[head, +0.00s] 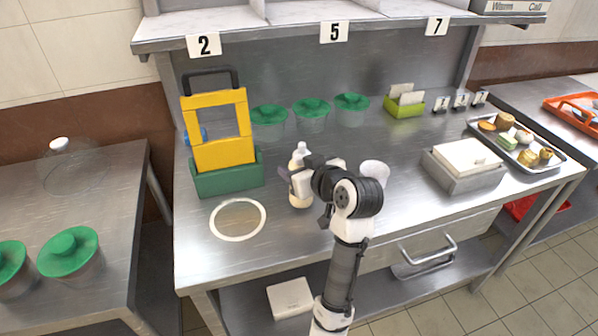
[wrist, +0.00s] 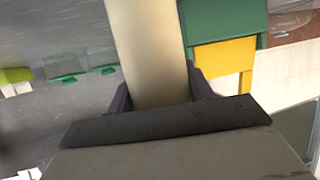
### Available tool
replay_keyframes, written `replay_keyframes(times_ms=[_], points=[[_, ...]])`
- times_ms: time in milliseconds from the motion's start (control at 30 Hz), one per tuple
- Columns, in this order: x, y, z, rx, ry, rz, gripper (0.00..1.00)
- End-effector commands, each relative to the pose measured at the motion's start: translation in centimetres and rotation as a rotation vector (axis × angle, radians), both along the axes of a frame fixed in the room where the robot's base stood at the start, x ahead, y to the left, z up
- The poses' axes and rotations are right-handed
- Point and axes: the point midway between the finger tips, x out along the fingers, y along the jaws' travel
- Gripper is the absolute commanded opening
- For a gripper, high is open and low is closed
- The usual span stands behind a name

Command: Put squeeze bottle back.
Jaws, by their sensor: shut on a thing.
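The squeeze bottle (head: 298,193) is cream-coloured with a white top and is upright in the head view, over the steel counter. My gripper (head: 292,182) is shut on its body from the right. In the wrist view the bottle (wrist: 150,50) fills the space between the dark fingers of my gripper (wrist: 158,95). I cannot tell whether the bottle's base touches the counter. A white ring (head: 238,236) is marked on the counter at the front left, and nothing stands in it.
A green holder (head: 228,180) with a yellow frame (head: 224,156) stands left of the bottle. Green-lidded pots (head: 311,122) line the back. A white cup (head: 375,171) is right of my gripper. A steel box (head: 466,181) and a food tray (head: 552,165) are farther right.

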Motion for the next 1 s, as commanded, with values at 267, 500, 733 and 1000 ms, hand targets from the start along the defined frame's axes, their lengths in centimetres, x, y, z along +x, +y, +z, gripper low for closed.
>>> replay_keyframes(times_ms=[267,500,733,1000], points=[[0.0,0.0,-1.3,0.0,-0.002,-0.001,0.4],[0.0,0.0,-1.7,0.0,-0.002,0.0,0.4],[0.0,0.0,-1.6,0.001,-0.001,0.0,0.73],[0.0,0.0,-1.3,0.0,-0.001,0.0,0.73]])
